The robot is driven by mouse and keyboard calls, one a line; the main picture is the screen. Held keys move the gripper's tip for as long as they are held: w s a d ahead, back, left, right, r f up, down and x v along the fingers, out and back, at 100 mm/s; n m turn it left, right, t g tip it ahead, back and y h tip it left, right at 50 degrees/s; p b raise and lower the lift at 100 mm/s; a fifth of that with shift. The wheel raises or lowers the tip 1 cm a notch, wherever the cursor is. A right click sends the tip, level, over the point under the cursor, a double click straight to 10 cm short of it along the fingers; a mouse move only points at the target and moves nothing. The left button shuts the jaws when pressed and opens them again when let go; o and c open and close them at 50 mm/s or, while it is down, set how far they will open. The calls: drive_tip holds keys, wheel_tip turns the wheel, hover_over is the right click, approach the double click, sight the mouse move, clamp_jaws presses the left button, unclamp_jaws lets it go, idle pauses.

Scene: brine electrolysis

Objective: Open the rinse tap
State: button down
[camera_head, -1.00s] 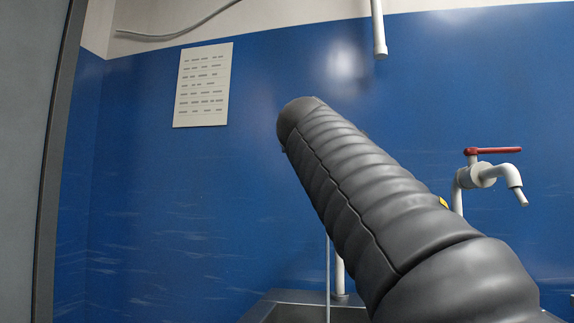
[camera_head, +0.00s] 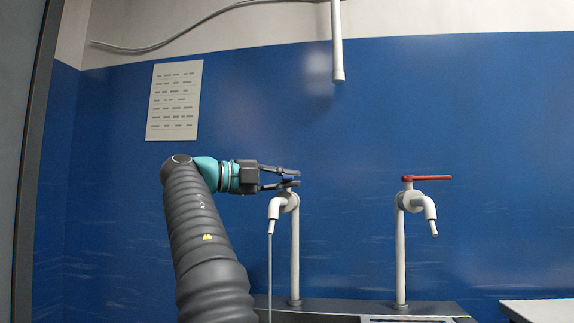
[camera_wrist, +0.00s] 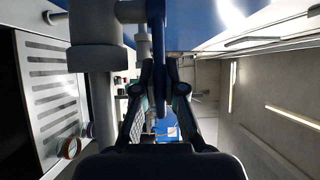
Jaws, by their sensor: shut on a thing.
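Two pale taps on upright pipes stand in front of a blue wall in the head view. My gripper (camera_head: 293,178) reaches in from the left to the top of the left tap (camera_head: 286,203). It is shut on that tap's handle, which its fingers mostly hide. A thin pale line, which looks like a water stream (camera_head: 270,275), runs down from the left tap's spout. The right tap (camera_head: 425,205) has a red lever (camera_head: 430,178) pointing right. In the wrist view, my fingers (camera_wrist: 157,65) are close together beside a large grey tap part (camera_wrist: 95,55).
A sink edge (camera_head: 335,306) runs below the taps. A white pipe (camera_head: 337,50) hangs from above, and a printed sheet (camera_head: 174,100) is on the wall. A slotted metal board (camera_wrist: 50,90) lies at the left in the wrist view. The space between the taps is clear.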

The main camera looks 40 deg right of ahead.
drive_tip(key=shift+w+a+m+g+p, duration=0.15)
drive_tip(key=shift+m+g+p, duration=0.25)
drive_tip(key=shift+g+p, duration=0.25)
drive_tip(key=c, duration=1.2)
unclamp_jaws()
drive_tip(key=shift+c, duration=0.2)
